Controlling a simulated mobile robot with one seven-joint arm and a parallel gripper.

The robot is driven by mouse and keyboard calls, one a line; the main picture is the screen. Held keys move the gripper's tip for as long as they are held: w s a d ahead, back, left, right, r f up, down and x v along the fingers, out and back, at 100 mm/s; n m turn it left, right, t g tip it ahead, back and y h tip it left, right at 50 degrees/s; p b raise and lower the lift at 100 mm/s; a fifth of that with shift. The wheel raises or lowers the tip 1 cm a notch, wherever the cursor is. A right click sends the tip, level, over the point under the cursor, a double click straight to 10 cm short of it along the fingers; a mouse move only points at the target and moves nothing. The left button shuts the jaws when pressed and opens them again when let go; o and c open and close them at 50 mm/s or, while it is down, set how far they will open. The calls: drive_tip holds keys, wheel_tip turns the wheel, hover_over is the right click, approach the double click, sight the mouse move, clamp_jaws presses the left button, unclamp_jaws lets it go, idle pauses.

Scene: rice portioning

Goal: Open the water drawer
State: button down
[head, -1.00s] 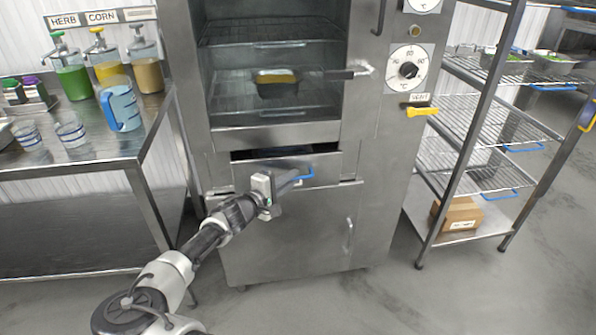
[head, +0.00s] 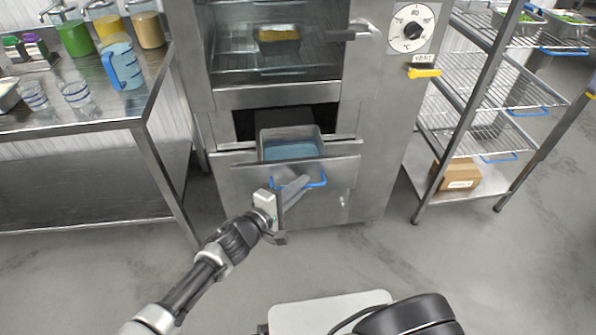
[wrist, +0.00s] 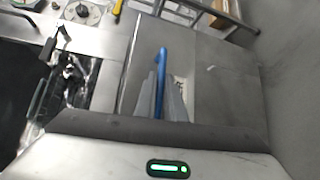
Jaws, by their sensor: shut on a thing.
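The water drawer (head: 247,173) is pulled well out of the steel oven cabinet, below the glass oven chamber. A metal pan of blue water (head: 291,150) sits inside it. The drawer has a blue bar handle (head: 318,183) on its front. My gripper (head: 299,184) is shut on this handle. In the wrist view the blue handle (wrist: 162,62) runs between the two grey fingers (wrist: 160,95). The fingers hide part of the handle.
A steel table (head: 95,115) with a blue-handled jug (head: 123,62), glasses and sauce dispensers stands at left. A wire shelf rack (head: 480,110) with a cardboard box (head: 457,176) stands at right. The floor in front of the cabinet is clear.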

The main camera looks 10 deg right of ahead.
drive_tip(key=shift+s, duration=0.3)
drive_tip(key=c, duration=1.8)
unclamp_jaws()
drive_tip(key=shift+c, duration=0.2)
drive_tip(key=shift+a, duration=0.15)
